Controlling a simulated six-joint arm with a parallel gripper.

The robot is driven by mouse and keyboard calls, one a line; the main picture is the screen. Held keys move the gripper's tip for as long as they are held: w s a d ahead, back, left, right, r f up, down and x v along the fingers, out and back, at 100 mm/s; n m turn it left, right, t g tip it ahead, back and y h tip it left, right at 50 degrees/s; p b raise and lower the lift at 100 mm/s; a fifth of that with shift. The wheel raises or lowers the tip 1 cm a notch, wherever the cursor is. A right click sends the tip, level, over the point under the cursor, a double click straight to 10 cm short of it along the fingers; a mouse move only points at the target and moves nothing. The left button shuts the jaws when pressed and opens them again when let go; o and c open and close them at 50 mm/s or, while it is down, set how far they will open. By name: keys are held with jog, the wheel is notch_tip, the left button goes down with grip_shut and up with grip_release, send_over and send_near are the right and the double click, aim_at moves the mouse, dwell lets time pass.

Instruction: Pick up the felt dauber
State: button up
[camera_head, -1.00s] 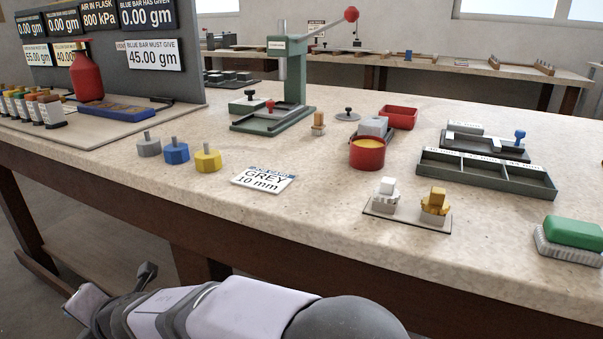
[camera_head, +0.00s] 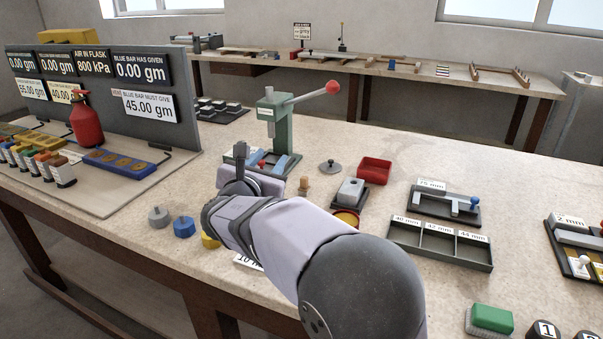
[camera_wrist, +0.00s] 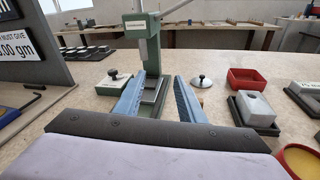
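A small wooden-handled piece on a pale base, which looks like the felt dauber (camera_head: 304,185), stands upright on the bench just right of the green press (camera_head: 277,135). My gripper (camera_head: 240,158) is left of it in the head view, above the bench in front of the press. In the wrist view my gripper (camera_wrist: 158,85) is open, with its two blue-grey fingers apart and nothing between them. The press (camera_wrist: 148,55) stands beyond the fingers. I cannot make out the dauber in the wrist view; a finger may hide it.
A red tray (camera_head: 374,170), a grey block (camera_head: 350,192) and a yellow-filled pot (camera_head: 345,218) stand right of the dauber. A knobbed metal disc (camera_head: 330,167) lies behind it. The blue weight (camera_head: 184,227) and grey weight (camera_head: 158,217) stand front left. My arm covers the bench's front middle.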

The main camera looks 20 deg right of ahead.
aim_at(303, 180)
jog(key=s+d+r+g+h+p, duration=0.1)
jog(key=s+d+r+h, duration=0.1)
jog(key=s+d+h, duration=0.3)
jog(key=shift+y, duration=0.6)
jog(key=f, duration=0.2)
jog(key=w+f+b, duration=0.1)
jog(key=f, duration=0.5)
jog(key=shift+w+d, duration=0.4)
jog(key=shift+w+d+f, duration=0.1)
jog(key=shift+f, duration=0.05)
jog(key=shift+x, duration=3.6)
grip_shut()
